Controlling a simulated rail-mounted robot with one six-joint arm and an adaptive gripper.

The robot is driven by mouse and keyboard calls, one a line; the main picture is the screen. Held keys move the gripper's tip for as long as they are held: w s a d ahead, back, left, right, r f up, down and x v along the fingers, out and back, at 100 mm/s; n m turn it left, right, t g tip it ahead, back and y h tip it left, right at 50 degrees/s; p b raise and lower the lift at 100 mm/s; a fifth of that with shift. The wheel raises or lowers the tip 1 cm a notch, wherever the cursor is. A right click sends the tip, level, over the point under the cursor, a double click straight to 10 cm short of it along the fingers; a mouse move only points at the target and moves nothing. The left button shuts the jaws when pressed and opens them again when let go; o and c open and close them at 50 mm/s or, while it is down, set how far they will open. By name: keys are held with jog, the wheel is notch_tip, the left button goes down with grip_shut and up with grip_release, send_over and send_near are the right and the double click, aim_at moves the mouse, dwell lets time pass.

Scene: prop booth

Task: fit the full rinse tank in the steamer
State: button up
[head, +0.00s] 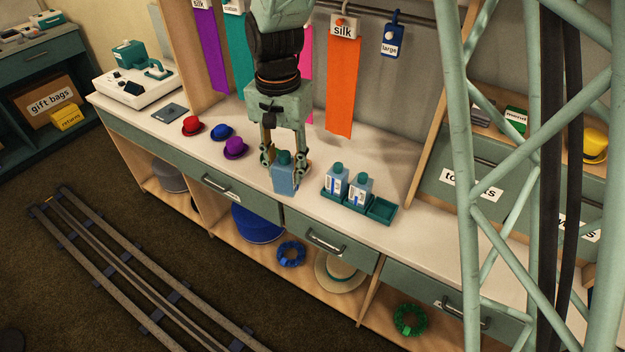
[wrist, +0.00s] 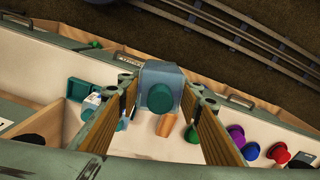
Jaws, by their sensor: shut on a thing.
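My gripper (head: 284,158) is shut on a blue-grey tank (head: 284,178) with a dark teal cap, held upright over the front part of the counter. In the wrist view the tank (wrist: 160,86) sits between my two fingers, cap toward the camera. I cannot tell whether its base touches the counter or how full it is. A teal tray (head: 345,203) to the right holds two similar bottles (head: 337,178) with white-and-blue labels; its right compartment is empty. A white appliance with teal parts (head: 135,85) at the counter's far left may be the steamer.
Red (head: 193,126), blue (head: 221,132) and purple (head: 235,148) small hats stand left of my gripper. A dark flat plate (head: 170,112) lies beside the appliance. Ribbons (head: 343,90) hang behind.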

jog(key=s+a+r+n, duration=0.2)
jog(key=a+r+n, duration=0.3)
jog(key=a, duration=0.3)
jog(key=s+a+r+n, duration=0.2)
jog(key=a+r+n, duration=0.3)
jog(key=a, duration=0.4)
jog(key=shift+a+r+n+b, duration=0.25)
jog(key=shift+a+n+b, duration=0.05)
jog(key=shift+n, duration=0.5)
jog(key=shift+w+a, duration=0.15)
